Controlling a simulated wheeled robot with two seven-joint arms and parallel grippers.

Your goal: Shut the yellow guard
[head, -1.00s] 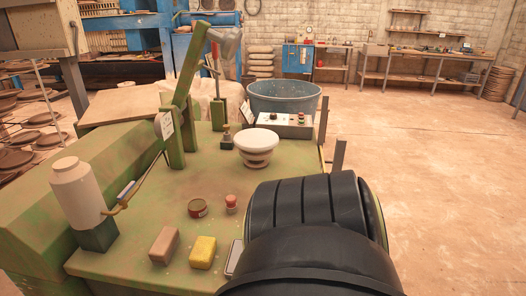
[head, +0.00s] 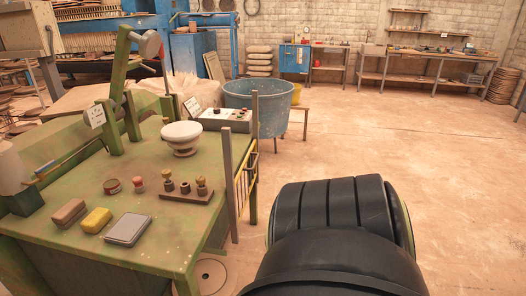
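The yellow guard (head: 245,187) is a small barred yellow panel at the right side of the green machine table (head: 150,214). It sits low between two upright grey-brown posts, the near post (head: 230,186) and the far post (head: 254,120). The near post hides part of the guard, and I see it at a steep angle. The upper part of the gap between the posts looks clear. Neither gripper shows in the head view. A large black link of my own arm fills the lower right, apart from the guard in the picture.
On the table stand a white bowl on a wheel head (head: 182,136), a yellow sponge (head: 96,220), a brown block (head: 69,214), a grey pad (head: 128,229), a stamp rack (head: 187,195) and a control box (head: 222,118). A blue tub (head: 270,110) stands behind. The floor at right is clear.

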